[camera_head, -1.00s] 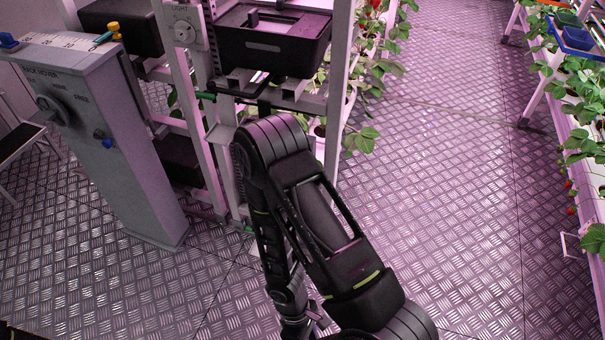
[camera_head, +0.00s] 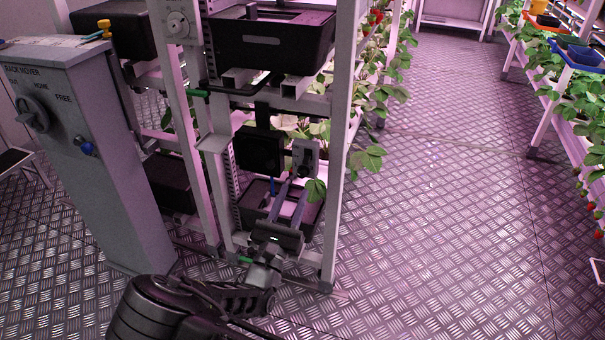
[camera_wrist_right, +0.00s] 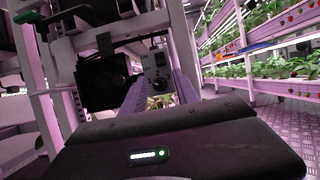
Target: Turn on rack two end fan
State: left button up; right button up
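A black square fan (camera_head: 258,150) is mounted at the end of the near rack, below the upper black crate. In the right wrist view, the fan (camera_wrist_right: 103,82) shows at the left. A small grey switch box (camera_head: 305,153) sits just right of the fan. In the right wrist view, the switch box (camera_wrist_right: 155,64) has a dark round knob low on its face. My right gripper (camera_head: 290,192) points at the box from below and in front, its two fingers apart with nothing between them. In the right wrist view, the fingers frame the knob; contact cannot be told. My left gripper is out of view.
A grey rack-mover pedestal (camera_head: 90,150) with a knob stands left. Black crates sit on the rack above (camera_head: 272,40) and low behind my fingers (camera_head: 252,195). Rack posts (camera_head: 340,140) stand close to the gripper. The metal floor aisle on the right is clear.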

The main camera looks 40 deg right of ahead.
aim_at(305, 165)
jog(key=shift+d, duration=0.1)
jog(key=b+x, duration=0.1)
jog(key=x, duration=0.5)
jog(key=shift+w+d, duration=0.1)
jog(key=shift+d, duration=0.1)
jog(key=shift+w+d+r+b, duration=0.25)
jog(key=shift+w+d+b, duration=0.05)
jog(key=shift+d, duration=0.15)
grip_shut()
